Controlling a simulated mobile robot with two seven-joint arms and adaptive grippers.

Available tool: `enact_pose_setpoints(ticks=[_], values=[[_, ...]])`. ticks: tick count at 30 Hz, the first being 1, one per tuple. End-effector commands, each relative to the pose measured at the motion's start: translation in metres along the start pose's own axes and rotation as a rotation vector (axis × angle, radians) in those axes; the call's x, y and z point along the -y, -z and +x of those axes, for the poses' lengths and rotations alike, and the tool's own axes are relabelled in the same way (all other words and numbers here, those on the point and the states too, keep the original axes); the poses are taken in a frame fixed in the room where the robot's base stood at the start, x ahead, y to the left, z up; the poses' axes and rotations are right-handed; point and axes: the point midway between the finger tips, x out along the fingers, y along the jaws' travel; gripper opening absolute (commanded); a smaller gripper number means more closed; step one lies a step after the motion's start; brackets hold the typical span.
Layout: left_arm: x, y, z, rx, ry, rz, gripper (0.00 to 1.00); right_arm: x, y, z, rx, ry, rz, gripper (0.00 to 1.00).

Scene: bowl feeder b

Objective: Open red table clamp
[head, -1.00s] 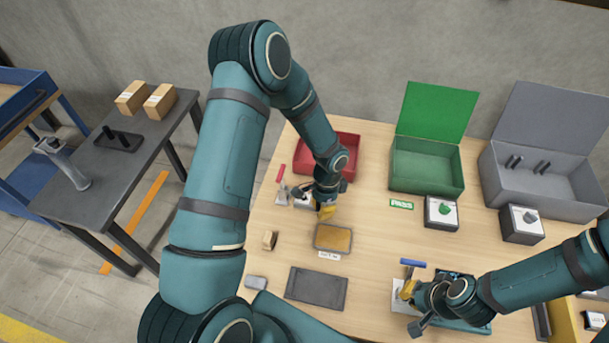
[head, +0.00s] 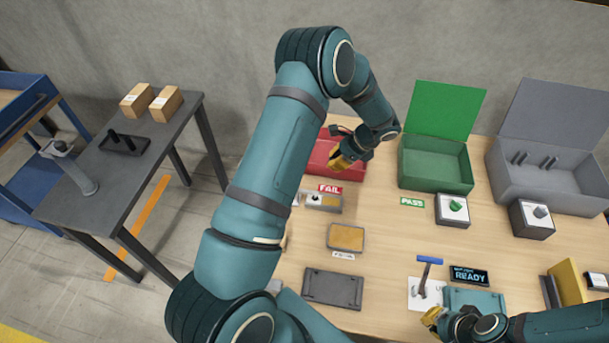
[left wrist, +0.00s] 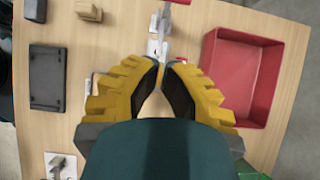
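The red-handled table clamp (left wrist: 163,22) shows in part at the top of the left wrist view, a silvery lever on a white plate; its red handle is cut by the frame edge. In the head view my left arm hides most of it. Whether it is open cannot be told. My left gripper (head: 343,160), yellow-tipped, is in front of the red bin (head: 322,150), right of the clamp. In the left wrist view its fingertips (left wrist: 162,63) meet with nothing held. My right gripper (head: 435,317) is low beside the blue-handled clamp (head: 428,275); its fingers are partly hidden.
A small grey device (head: 323,203) lies by the FAIL label (head: 329,189). A tan-filled tray (head: 346,237) and dark plate (head: 333,288) lie in front. A green box (head: 435,163) and grey box (head: 550,185) stand at back right. The READY display (head: 470,276) is at right.

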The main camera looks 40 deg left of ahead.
Motion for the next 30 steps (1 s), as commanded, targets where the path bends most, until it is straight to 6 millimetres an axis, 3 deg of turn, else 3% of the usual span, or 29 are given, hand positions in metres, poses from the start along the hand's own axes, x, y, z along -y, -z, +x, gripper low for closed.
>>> enact_pose_setpoints(ticks=[8,22,30], values=[[-0.001,0.001,0.014,0.001,-0.003,0.0,0.0,-0.001,-0.001,0.002,0.001,0.0,0.0,0.0],[-0.001,0.001,0.103,-0.001,-0.004,0.0,0.0,-0.004,-0.005,0.012,0.011,0.001,-0.003,0.0],[-0.001,-0.023,0.124,-0.002,-0.002,-0.002,0.0,-0.005,-0.006,0.012,0.012,0.001,-0.004,0.0]])
